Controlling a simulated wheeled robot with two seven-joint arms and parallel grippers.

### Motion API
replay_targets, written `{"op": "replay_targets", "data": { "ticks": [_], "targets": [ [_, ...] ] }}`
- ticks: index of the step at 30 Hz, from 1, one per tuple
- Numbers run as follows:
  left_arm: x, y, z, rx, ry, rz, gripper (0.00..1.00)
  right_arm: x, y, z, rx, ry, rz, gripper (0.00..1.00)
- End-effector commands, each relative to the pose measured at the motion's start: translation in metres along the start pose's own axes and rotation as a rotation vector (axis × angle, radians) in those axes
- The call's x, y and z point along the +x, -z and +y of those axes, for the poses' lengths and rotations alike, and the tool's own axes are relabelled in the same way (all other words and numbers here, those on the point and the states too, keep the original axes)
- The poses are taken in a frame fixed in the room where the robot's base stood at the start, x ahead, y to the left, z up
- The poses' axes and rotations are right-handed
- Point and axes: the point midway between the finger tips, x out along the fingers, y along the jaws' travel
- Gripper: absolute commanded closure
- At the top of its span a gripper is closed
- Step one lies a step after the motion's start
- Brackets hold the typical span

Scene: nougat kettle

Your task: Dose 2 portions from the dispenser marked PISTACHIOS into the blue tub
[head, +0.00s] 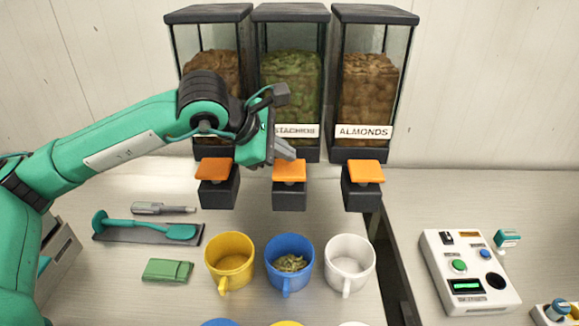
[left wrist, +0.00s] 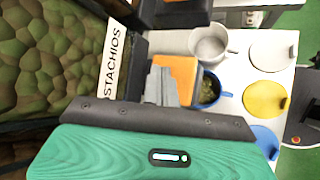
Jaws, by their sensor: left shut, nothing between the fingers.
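The PISTACHIOS dispenser (head: 290,85) is the middle one, full of green pieces; my left gripper hides part of its label, which reads in the left wrist view (left wrist: 113,58). Its orange lever (head: 289,171) sits on a dark block and also shows in the left wrist view (left wrist: 176,70). My left gripper (head: 291,156) is shut and empty, fingertips right at the lever's top; I cannot tell whether they touch it. The blue tub (head: 288,243) stands below this outlet, with some green pieces (head: 291,264) on its bottom. My right gripper is not in view.
The ALMONDS dispenser (head: 370,85) and another brown-filled dispenser (head: 209,70) flank the middle one. A yellow tub (head: 230,246) and a white tub (head: 350,250) flank the blue tub. A green scoop (head: 150,228) and a green packet (head: 167,270) lie left. A control box (head: 467,272) stands right.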

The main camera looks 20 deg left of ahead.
Motion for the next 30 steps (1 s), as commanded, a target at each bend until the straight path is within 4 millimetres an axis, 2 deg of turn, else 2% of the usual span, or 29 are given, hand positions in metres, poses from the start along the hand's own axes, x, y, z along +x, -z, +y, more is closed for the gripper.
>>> {"op": "replay_targets", "data": {
  "ticks": [11, 30],
  "targets": [
    [0.0, 0.0, 0.0, 0.0, 0.0, 0.0, 1.0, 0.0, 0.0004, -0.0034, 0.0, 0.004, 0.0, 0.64],
    [0.0, 0.0, 0.0, 0.0, 0.0, 0.0, 1.0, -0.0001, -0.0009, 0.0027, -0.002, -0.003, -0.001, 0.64]
  ]
}}
